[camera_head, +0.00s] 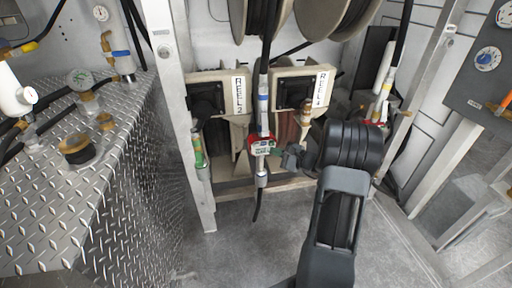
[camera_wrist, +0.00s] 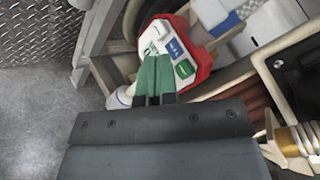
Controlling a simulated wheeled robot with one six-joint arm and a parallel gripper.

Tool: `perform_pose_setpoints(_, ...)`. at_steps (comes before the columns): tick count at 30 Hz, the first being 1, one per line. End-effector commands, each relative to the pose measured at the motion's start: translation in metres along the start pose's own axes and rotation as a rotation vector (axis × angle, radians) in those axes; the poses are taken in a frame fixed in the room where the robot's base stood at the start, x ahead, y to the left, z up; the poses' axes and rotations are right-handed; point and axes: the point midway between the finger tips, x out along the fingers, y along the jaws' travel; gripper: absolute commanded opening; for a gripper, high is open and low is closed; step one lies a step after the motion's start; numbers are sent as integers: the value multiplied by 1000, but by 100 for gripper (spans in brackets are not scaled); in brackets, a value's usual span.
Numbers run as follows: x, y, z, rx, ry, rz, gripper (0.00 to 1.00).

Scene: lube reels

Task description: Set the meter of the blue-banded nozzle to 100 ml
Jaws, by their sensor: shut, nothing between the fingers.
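The blue-banded nozzle hangs upright in front of the reels, with its blue band (camera_head: 263,99) above a red-cased meter (camera_head: 254,139). No reading is legible. My gripper (camera_head: 277,152) is just right of the meter in the head view. In the wrist view its green fingers (camera_wrist: 155,60) are shut together and empty, with the tips overlapping the face's lower edge. I cannot tell whether they touch it.
Two reel housings (camera_head: 222,76) labelled REEL stand behind the nozzle. A brass fitting (camera_head: 305,112) is to the right, also in the wrist view (camera_wrist: 292,140). A white post (camera_head: 170,100) and diamond-plate bench (camera_head: 60,200) are left. The floor (camera_head: 240,250) in front is clear.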

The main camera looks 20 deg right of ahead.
Motion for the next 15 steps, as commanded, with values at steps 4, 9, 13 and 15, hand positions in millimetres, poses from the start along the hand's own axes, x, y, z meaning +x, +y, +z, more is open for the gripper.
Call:
perform_pose_setpoints(4, -11, 8, 8, 0, 1, -1, 0)
perform_pose_setpoints(9, -21, 16, 16, 0, 1, 0, 0)
perform_pose_setpoints(13, -26, 20, 20, 0, 0, 0, 0)
perform_pose_setpoints(15, -27, 20, 20, 0, 0, 0, 0)
